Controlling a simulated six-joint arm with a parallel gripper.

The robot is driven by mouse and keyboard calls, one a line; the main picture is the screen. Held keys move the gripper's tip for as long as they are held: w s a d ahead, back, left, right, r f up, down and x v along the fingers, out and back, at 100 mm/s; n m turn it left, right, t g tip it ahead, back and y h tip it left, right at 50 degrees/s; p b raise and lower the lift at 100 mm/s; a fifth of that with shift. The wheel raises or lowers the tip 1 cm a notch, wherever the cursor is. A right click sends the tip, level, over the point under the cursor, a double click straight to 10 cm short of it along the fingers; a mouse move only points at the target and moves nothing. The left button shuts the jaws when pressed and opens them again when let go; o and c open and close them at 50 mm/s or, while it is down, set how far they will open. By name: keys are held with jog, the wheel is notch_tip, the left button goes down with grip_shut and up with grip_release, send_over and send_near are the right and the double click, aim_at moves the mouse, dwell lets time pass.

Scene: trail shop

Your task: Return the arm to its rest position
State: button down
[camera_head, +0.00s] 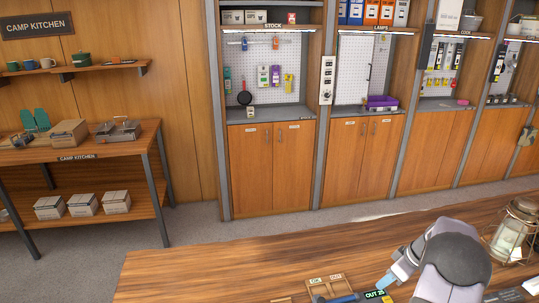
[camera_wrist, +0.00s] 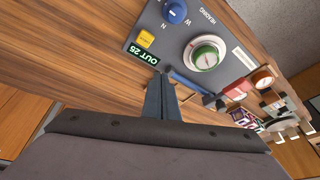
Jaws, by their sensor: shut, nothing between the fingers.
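My gripper (camera_wrist: 163,82) shows in the wrist view with its two dark fingers together and nothing between them. The fingertips lie at the edge of a grey panel (camera_wrist: 180,42) in the picture, just below its green "OUT 25" display (camera_wrist: 144,56). I cannot tell whether they touch it. The panel bears a blue knob (camera_wrist: 174,11), a yellow button (camera_wrist: 145,37) and a round dial with a green ring (camera_wrist: 205,52). In the head view my arm (camera_head: 452,265) is bent over the wooden counter (camera_head: 230,262) at lower right; the fingertips cannot be made out there.
A lantern (camera_head: 513,237) stands on the counter right of my arm. A small divided wooden tray (camera_head: 325,281) lies left of the display. The counter's left part is clear. Shelving with cupboards (camera_head: 272,165) stands beyond, and a shelf table (camera_head: 90,155) at left.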

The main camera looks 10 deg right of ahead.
jog(key=s+a+r+m+g, duration=0.1)
jog(key=s+a+r, duration=0.1)
jog(key=a, duration=0.7)
jog(key=s+a+r+m+g, duration=0.1)
jog(key=s+a+r, duration=0.15)
jog(key=a, duration=0.65)
jog(key=s+a+m+g+h, duration=0.1)
jog(key=s+a+m+h, duration=0.15)
jog(key=s+a, duration=1.15)
notch_tip(320, 180, down, 42)
jog(key=s+d+b, duration=0.1)
jog(key=b, duration=4.1)
jog(key=shift+d+m, duration=0.15)
jog(key=shift+m, duration=0.3)
